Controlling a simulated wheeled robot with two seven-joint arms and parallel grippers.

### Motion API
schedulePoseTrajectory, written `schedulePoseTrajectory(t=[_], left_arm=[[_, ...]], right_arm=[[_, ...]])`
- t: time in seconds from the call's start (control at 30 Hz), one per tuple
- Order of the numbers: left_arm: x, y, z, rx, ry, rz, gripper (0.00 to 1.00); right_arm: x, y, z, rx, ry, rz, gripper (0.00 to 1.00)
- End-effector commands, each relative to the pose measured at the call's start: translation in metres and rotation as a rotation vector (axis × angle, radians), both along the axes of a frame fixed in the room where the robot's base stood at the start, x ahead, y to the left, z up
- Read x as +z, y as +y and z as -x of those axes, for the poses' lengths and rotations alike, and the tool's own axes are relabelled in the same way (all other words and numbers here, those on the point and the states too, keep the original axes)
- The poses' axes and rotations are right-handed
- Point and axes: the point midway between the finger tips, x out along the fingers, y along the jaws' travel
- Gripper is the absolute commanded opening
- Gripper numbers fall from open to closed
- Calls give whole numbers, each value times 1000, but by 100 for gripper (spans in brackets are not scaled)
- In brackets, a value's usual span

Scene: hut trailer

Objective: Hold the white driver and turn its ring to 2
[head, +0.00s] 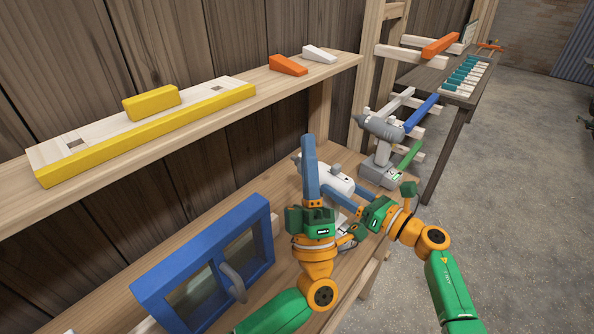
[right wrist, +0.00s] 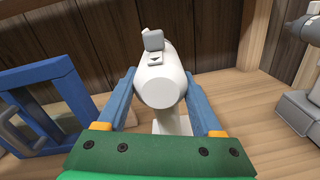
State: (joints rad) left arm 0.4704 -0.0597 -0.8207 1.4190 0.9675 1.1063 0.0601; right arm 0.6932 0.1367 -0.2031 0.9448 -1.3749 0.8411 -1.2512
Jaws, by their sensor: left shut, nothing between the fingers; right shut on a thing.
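The white driver (head: 340,180) stands on the lower wooden shelf, partly hidden behind my left gripper in the head view. In the right wrist view the white driver (right wrist: 168,88) is seen end-on, with a small tab and a dark triangular mark on top. My right gripper (head: 338,192) has its blue fingers on both sides of the driver's body, shut on it; the fingers also show in the right wrist view (right wrist: 160,80). My left gripper (head: 308,140) is shut and empty, its fingers pointing up beside the driver's nose. I cannot read any number on the ring.
A blue-framed window piece (head: 160,287) with a grey handle stands left of the driver. A grey driver (head: 383,132) stands on the right. The upper shelf (head: 215,125) holds a yellow block (head: 151,103) and orange and white wedges.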

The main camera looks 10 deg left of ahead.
Motion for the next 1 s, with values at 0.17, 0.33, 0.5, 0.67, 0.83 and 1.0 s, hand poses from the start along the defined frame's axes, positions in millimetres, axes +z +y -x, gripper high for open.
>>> schedulePoseTrajectory(t=[0.17, 0.33, 0.5, 0.67, 0.83, 1.0], left_arm=[[-127, 14, -27, -279, 392, 387, 0], [-166, 17, -30, -342, 497, 537, 0], [-158, 22, -57, -343, 496, 541, 0], [-147, 28, -89, -343, 496, 538, 0], [-141, 32, -112, -342, 497, 537, 0], [-138, 34, -121, -342, 497, 540, 0]], right_arm=[[-1, 0, 0, 1, 2, 1, 0], [-1, 0, 0, 1, 2, 1, 0], [-1, 0, 0, 2, 2, 2, 0], [-1, 0, 0, 2, 2, 2, 0], [-1, 0, 0, 2, 2, 2, 0], [-2, 0, 0, 1, 3, 2, 0]])
